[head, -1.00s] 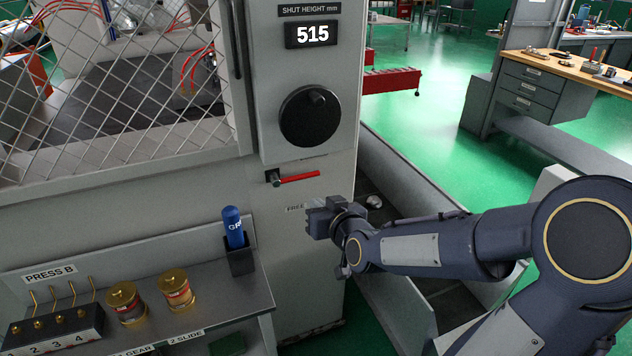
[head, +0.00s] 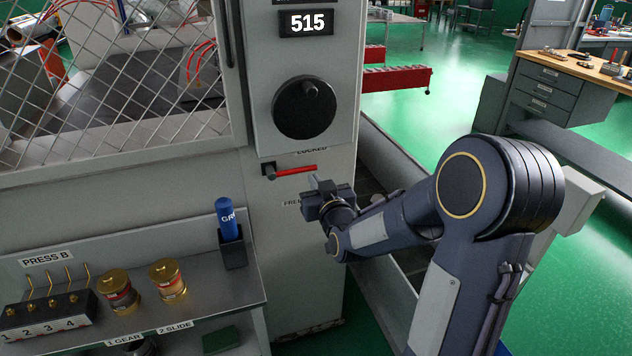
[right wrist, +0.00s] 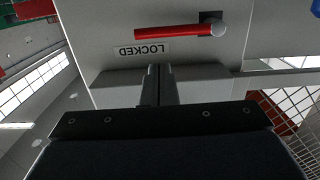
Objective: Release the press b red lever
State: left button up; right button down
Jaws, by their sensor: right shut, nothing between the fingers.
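The red lever (head: 296,169) lies roughly horizontal on the grey press front, pointing right from its pivot, below the black dial. A partly hidden LOCKED label is above it and a partly covered label starting FRE is below it. My right gripper (head: 318,182) is just below the lever's free end, shut and empty. In the right wrist view the lever (right wrist: 175,32) is seen upside down beside the LOCKED label (right wrist: 145,49), with the shut fingers (right wrist: 158,75) apart from it in the picture. My left gripper is not in view.
A black dial (head: 305,107) and a 515 display (head: 305,22) are above the lever. A PRESS B shelf (head: 190,318) with a blue GR tube (head: 227,219), brass-topped jars and several small levers stands lower left. A mesh guard (head: 110,90) covers the press opening.

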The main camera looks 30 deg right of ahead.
aim_at(307, 168)
jog(key=x, duration=0.7)
jog(key=shift+p, duration=0.4)
jog(key=shift+f, duration=0.1)
jog(key=a+f+m+b, duration=0.2)
jog(key=f+m+b, duration=0.3)
jog(key=b, duration=0.9)
jog(key=w+a+f+m+b, duration=0.1)
jog(key=a+f+m+b, duration=0.2)
jog(key=m+b, duration=0.8)
jog(key=shift+f+t+y+b, duration=0.3)
jog(key=shift+f+b, duration=0.9)
jog(key=shift+b, duration=0.3)
jog(key=shift+w, duration=0.15)
